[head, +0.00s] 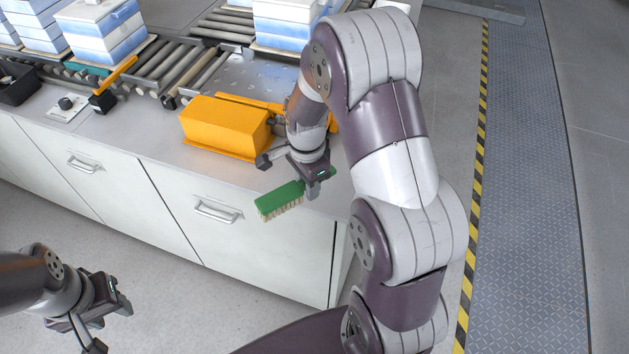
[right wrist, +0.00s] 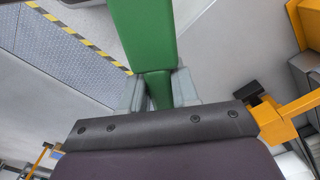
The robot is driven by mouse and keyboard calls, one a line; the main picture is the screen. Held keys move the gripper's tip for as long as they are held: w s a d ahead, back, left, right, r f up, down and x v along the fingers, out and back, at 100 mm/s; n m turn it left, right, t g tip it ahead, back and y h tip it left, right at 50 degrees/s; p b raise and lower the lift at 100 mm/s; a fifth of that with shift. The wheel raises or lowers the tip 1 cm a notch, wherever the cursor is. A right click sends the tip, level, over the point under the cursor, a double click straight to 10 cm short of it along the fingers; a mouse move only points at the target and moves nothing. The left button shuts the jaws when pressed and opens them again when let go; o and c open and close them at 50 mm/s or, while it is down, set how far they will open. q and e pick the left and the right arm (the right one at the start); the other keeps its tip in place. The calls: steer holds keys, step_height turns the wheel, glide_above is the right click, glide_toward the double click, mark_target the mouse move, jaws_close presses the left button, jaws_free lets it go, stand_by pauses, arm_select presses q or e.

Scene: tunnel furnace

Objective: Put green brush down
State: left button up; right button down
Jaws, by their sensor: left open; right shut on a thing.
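The green brush (head: 279,199) has a green back and pale bristles that point down. My right gripper (head: 314,186) is shut on its handle, near the front edge of the white cabinet top, and the brush head sticks out to the left. In the right wrist view the green brush (right wrist: 146,35) runs up from between the fingers of the right gripper (right wrist: 158,92). Whether the brush touches the cabinet top is hard to tell. My left gripper (head: 112,322) is open and empty, low at the left over the floor.
An orange box-shaped unit (head: 225,126) stands on the cabinet top behind the brush. A roller conveyor (head: 167,66) with blue and white stacks (head: 105,35) lies further back. A small control box (head: 67,105) is at the left. The white cabinet (head: 150,195) has drawer handles at its front.

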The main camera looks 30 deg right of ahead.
steer(key=s+d+m+b, duration=0.2)
steer(key=m, duration=0.5)
steer(key=m+p, duration=0.1)
steer(key=m, duration=0.7)
glide_above(329, 189)
step_height(329, 189, down, 6)
steer(key=shift+r, duration=0.15)
step_height(329, 189, down, 4)
steer(key=shift+s+r+p, duration=0.1)
steer(key=shift+r+p, duration=0.1)
steer(key=shift+p, duration=0.25)
steer(key=shift+f, duration=0.2)
arm_select(q)
steer(key=shift+w+a+f, duration=0.1)
steer(key=shift+w+f, duration=0.15)
steer(key=shift+f, duration=0.35)
arm_select(e)
steer(key=shift+f, duration=0.1)
steer(key=c, duration=0.8)
jaws_free()
steer(key=shift+c, duration=0.2)
